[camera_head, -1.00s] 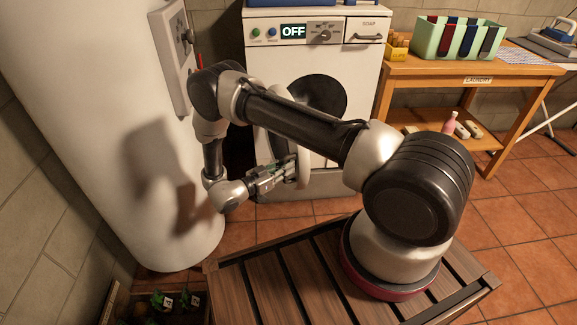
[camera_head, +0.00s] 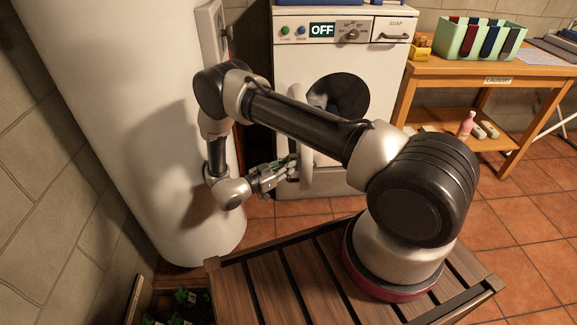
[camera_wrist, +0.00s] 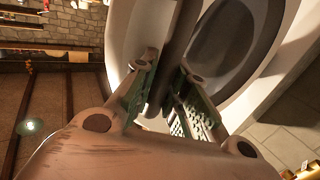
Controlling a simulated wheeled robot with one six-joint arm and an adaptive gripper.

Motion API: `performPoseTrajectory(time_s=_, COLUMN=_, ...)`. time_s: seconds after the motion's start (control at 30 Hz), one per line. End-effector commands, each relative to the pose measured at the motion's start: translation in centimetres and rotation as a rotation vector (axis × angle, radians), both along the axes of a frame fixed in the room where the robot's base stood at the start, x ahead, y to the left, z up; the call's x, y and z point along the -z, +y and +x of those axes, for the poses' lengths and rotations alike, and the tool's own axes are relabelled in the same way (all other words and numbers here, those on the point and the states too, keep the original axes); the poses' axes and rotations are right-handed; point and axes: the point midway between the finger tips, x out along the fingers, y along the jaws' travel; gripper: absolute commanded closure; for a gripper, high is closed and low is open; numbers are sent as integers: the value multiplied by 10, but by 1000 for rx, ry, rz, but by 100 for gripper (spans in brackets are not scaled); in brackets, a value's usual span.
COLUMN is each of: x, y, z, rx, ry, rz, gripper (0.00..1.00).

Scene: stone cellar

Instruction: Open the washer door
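The white washer (camera_head: 300,60) stands at the back, its display reading OFF. Its round door (camera_head: 305,165) is swung out from the front and shows nearly edge-on in the head view. The dark drum opening (camera_head: 345,95) is partly uncovered, with my arm across part of it. My gripper (camera_head: 289,168) is at the door's outer side. In the wrist view, my gripper's fingers (camera_wrist: 168,88) lie on both sides of a dark bar (camera_wrist: 180,35), the door's handle, and appear closed on it. The pale door ring (camera_wrist: 225,85) with its dark glass is close behind.
A large white cylindrical tank (camera_head: 120,110) stands close to my arm on the left. A wooden table (camera_head: 480,72) with a green bin (camera_head: 465,40) stands right of the washer. A slatted wooden platform (camera_head: 290,280) is in front; tiled floor is free at right.

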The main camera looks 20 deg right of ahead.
Motion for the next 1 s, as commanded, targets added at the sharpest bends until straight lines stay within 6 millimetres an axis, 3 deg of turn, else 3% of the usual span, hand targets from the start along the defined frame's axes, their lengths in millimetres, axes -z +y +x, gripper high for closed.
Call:
performPoseTrajectory(time_s=0.03, x=1, y=0, z=-3, rx=5, ry=6, rz=-3, gripper=78)
performPoseTrajectory(time_s=0.13, x=1, y=0, z=-3, rx=4, ry=5, rz=-1, gripper=63)
performPoseTrajectory(time_s=0.53, x=0, y=8, z=-3, rx=0, ry=1, rz=0, gripper=63)
performPoseTrajectory(time_s=1.0, x=1, y=99, z=-29, rx=-1, ry=2, rz=-1, gripper=63)
